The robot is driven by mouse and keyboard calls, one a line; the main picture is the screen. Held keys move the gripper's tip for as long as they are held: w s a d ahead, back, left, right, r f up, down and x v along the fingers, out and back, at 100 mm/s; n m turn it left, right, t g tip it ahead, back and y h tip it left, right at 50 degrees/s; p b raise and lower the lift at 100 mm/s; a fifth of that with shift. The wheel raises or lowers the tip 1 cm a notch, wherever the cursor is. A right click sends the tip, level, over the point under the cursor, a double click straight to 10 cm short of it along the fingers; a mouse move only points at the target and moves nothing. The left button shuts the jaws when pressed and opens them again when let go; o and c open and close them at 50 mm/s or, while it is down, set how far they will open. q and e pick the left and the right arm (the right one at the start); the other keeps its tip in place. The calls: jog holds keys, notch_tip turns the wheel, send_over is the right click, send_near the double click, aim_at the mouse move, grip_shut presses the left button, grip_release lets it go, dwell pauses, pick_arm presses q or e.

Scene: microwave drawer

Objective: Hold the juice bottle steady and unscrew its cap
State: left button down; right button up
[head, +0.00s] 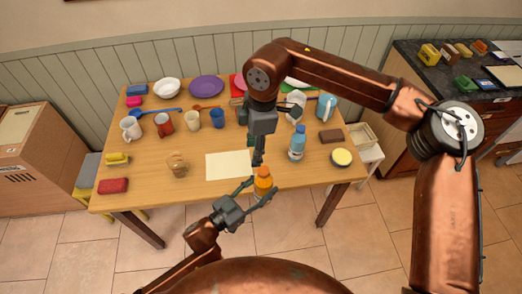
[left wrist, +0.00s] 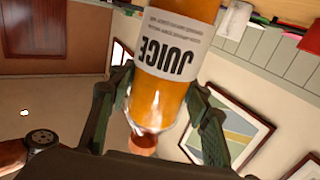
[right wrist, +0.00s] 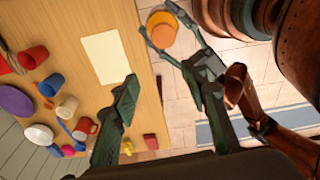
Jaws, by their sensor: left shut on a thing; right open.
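The juice bottle (head: 263,184) holds orange juice and stands roughly upright in front of the table's near edge. My left gripper (head: 258,190) is shut around its body. The left wrist view shows the bottle (left wrist: 168,60) inverted, with a white JUICE label, between both fingers. The orange cap (left wrist: 143,143) is on its neck. The right wrist view shows the cap (right wrist: 163,36) from above. My right gripper (head: 257,164) is open and empty, pointing down just above and slightly left of the bottle. In its own view, its fingers (right wrist: 163,88) are apart and clear of the cap.
Open floor lies in front of the table.

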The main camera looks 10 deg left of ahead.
aim_at(261, 170)
jog(key=shift+s+d+f+m+h, duration=0.1)
jog(key=shift+s+d+m+h, duration=0.1)
jog(key=shift+d+h, duration=0.25)
jog(key=shift+s+d+f+m+h, duration=0.1)
jog(key=shift+d+m+h, duration=0.15)
jog(key=shift+d, duration=0.3)
jog(key=shift+d+f, duration=0.1)
jog(key=shift+f, duration=0.2)
jog(key=shift+w+f, duration=0.1)
jog(key=shift+f, duration=3.45)
jog(key=shift+c, duration=0.3)
